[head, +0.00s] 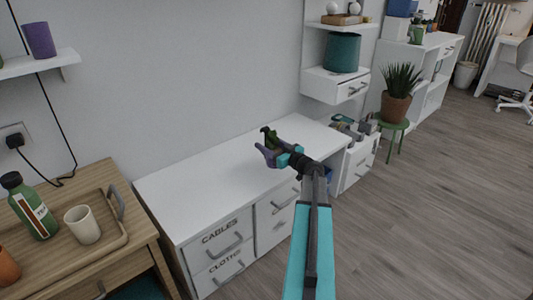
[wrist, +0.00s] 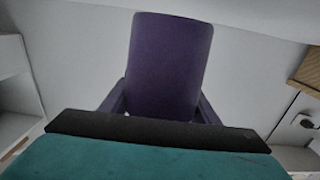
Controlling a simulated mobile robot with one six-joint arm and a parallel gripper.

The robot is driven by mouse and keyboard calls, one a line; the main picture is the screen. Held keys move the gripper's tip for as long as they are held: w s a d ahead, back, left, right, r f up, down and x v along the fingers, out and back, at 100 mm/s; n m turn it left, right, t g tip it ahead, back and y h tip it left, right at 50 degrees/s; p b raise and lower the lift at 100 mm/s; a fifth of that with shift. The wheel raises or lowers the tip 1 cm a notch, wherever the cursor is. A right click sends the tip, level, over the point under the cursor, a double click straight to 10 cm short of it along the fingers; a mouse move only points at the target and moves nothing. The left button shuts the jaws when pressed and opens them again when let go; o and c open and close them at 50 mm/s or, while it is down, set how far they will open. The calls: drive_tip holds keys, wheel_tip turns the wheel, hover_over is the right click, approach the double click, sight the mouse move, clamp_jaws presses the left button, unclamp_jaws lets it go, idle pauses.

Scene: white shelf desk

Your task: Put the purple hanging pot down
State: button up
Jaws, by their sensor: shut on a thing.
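My gripper (head: 272,152) is stretched out over the white desk (head: 205,178) in the head view and is shut on a small purple pot (head: 266,155). A bit of dark green shows beside the purple part. In the wrist view, the purple pot (wrist: 168,65) fills the middle, just beyond the gripper's black edge, with a dark purple piece on each side low down. Its lower end is hidden by the gripper. I cannot tell whether the pot touches the desk top.
A similar purple pot (head: 38,40) stands on the wall shelf at the left. A wooden table (head: 75,245) with a bottle and a cup is at the left. The desk top left of my gripper is clear.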

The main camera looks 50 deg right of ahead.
drive_tip(key=shift+f+b, duration=0.55)
drive_tip(key=shift+f, duration=1.1)
drive_tip(key=shift+f+b, duration=0.15)
drive_tip(key=shift+b, duration=0.15)
drive_tip(key=o, duration=1.4)
drive_tip(key=shift+s+r+p, duration=0.2)
drive_tip(key=shift+p, duration=0.2)
drive_tip(key=s, duration=0.4)
drive_tip(key=s+p, duration=0.1)
drive_tip(key=s, duration=0.2)
drive_tip(key=s+a+p, duration=0.1)
drive_tip(key=s, duration=0.3)
drive_tip(key=shift+s, duration=0.35)
